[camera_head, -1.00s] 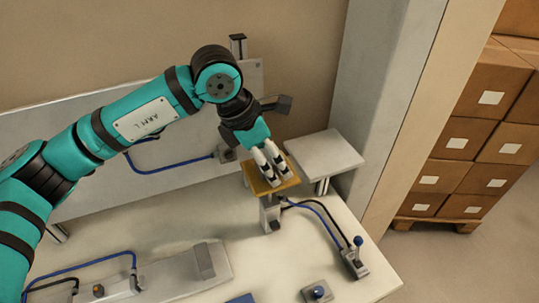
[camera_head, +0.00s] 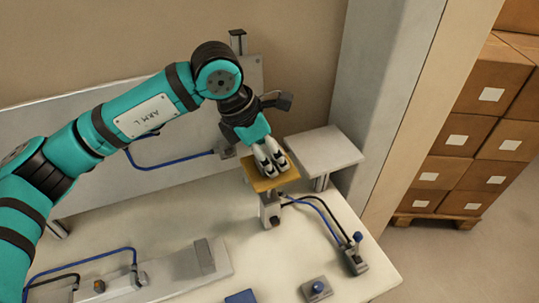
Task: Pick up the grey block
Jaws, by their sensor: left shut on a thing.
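My left gripper (camera_head: 272,165) is at the gold-yellow plate (camera_head: 263,184) on a short post, with its fingers pointing down just over the plate's far part. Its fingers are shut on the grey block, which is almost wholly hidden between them. I cannot tell whether the block still touches the plate. My right gripper is not in view.
A raised light-grey plate (camera_head: 322,152) stands right beside the yellow one. A lever box (camera_head: 355,258) and a button box (camera_head: 317,289) stand front right. Cables run across the bench (camera_head: 285,255).

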